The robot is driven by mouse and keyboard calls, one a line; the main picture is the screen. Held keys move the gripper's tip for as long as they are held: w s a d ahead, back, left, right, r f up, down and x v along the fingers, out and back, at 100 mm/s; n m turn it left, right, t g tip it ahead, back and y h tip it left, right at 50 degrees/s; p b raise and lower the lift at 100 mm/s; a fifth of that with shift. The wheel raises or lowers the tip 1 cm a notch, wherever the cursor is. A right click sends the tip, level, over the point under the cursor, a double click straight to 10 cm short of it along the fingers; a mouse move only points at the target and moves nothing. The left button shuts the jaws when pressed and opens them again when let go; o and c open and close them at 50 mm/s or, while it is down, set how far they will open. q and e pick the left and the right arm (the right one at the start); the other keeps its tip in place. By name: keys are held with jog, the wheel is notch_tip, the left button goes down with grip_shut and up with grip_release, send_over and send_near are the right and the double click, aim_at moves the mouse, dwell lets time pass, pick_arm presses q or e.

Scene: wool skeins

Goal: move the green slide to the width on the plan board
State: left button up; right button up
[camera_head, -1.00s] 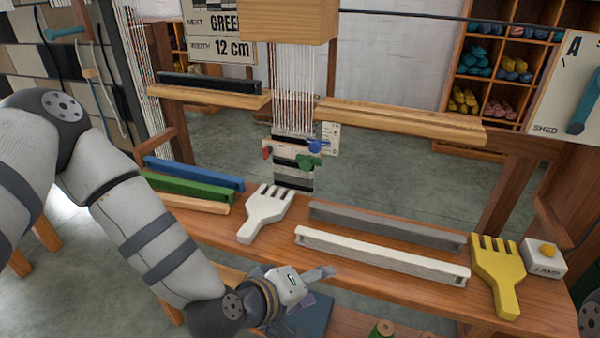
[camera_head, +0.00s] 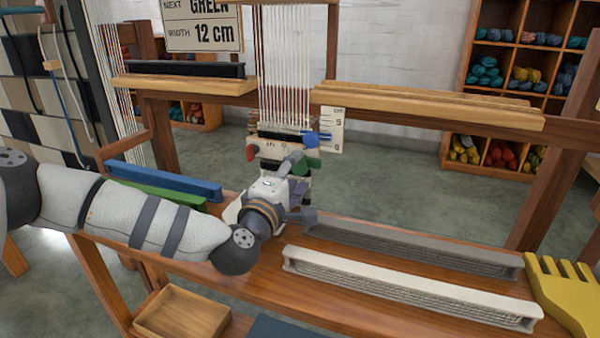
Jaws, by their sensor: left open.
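The plan board (camera_head: 204,28) at the top left reads "NEXT GREEN" and "WIDTH 12 cm". The green slide (camera_head: 303,166) sits low on the small pale ruled bar (camera_head: 274,150) across the hanging warp threads. It is partly hidden by my left gripper. A red slide (camera_head: 252,150) is at the bar's left and a blue slide (camera_head: 312,139) at its upper right. My left gripper (camera_head: 298,189) is open in front of the woven strip, just below the green slide. I cannot tell whether a finger touches the slide. My right gripper is not in view.
A white vertical centimetre scale (camera_head: 332,130) stands right of the threads. On the bench lie blue (camera_head: 165,180) and green (camera_head: 160,194) bars, a grey reed (camera_head: 420,246), a white reed (camera_head: 410,288) and a yellow comb (camera_head: 566,298). A white comb is mostly hidden behind my gripper.

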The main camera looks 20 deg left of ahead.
aim_at(298, 169)
pick_arm(q)
jog(key=shift+w, duration=1.5)
grip_shut()
jog(key=shift+a, duration=1.55)
grip_release()
jog(key=shift+d, duration=0.1)
jog(key=s, duration=1.2)
jog(key=shift+a, duration=0.25)
